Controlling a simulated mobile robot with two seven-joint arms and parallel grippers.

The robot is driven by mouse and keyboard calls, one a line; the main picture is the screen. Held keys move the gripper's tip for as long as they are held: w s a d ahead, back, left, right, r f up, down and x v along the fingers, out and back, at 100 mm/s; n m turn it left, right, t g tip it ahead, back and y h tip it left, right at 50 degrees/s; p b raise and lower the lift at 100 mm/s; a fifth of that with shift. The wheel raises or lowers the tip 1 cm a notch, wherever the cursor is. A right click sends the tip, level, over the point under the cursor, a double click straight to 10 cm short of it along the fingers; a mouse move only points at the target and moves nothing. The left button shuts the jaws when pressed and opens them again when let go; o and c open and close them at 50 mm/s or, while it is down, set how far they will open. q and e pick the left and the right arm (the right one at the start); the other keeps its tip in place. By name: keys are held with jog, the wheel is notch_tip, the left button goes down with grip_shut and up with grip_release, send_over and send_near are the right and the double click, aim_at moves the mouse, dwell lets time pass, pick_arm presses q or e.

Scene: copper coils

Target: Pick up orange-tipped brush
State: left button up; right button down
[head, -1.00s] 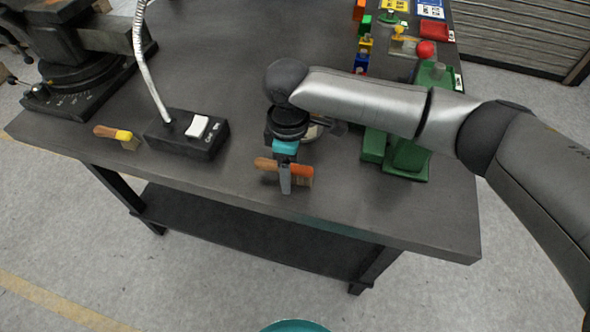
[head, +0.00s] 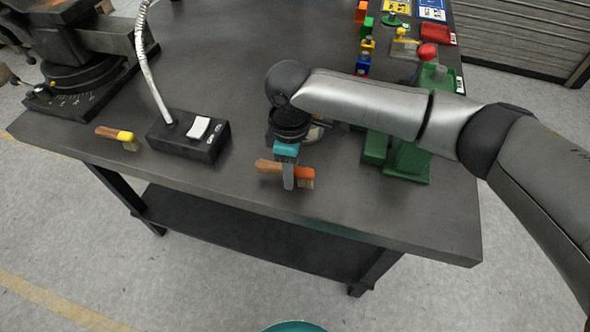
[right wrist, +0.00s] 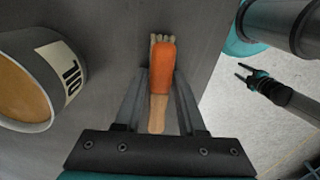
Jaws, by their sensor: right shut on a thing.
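The orange-tipped brush (head: 302,172) has a wooden handle, an orange band and pale bristles. It is over the front part of the workbench, with its handle to the left and its bristles to the right. My right gripper (head: 288,180) points down and is shut on the brush. In the right wrist view the brush (right wrist: 162,68) lies between the two fingers (right wrist: 160,88), bristles away from the palm. I cannot tell whether it touches the bench. My left gripper (right wrist: 255,76) shows only in the right wrist view, off beyond the bench edge, its fingers apart and empty.
A yellow-banded brush (head: 126,138) lies left of a black lamp base (head: 188,138). A can marked OIL (right wrist: 40,80) stands beside my right gripper. A green machine (head: 405,155) stands to the right. Bare bench (head: 390,215) lies at the front right.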

jog(key=shift+r, duration=0.1)
notch_tip(320, 180, up, 6)
jog(key=shift+f+p, duration=0.1)
jog(key=shift+p, duration=0.9)
pick_arm(q)
jog(key=shift+g, duration=0.3)
jog(key=shift+s+d+r+p, duration=0.35)
jog(key=shift+r+p, duration=0.2)
jog(key=shift+r, duration=0.3)
jog(key=shift+s+d+r+p, duration=0.3)
jog(key=shift+r+p, duration=0.25)
jog(key=shift+r, duration=0.3)
jog(key=shift+s+d+r+p, duration=0.25)
jog(key=shift+s+r+p, duration=0.25)
jog(key=shift+r, duration=0.35)
pick_arm(e)
notch_tip(320, 180, up, 14)
pick_arm(q)
jog(key=shift+w, duration=0.1)
pick_arm(e)
jog(key=c, duration=1.1)
grip_release()
jog(key=shift+c, duration=0.2)
grip_shut()
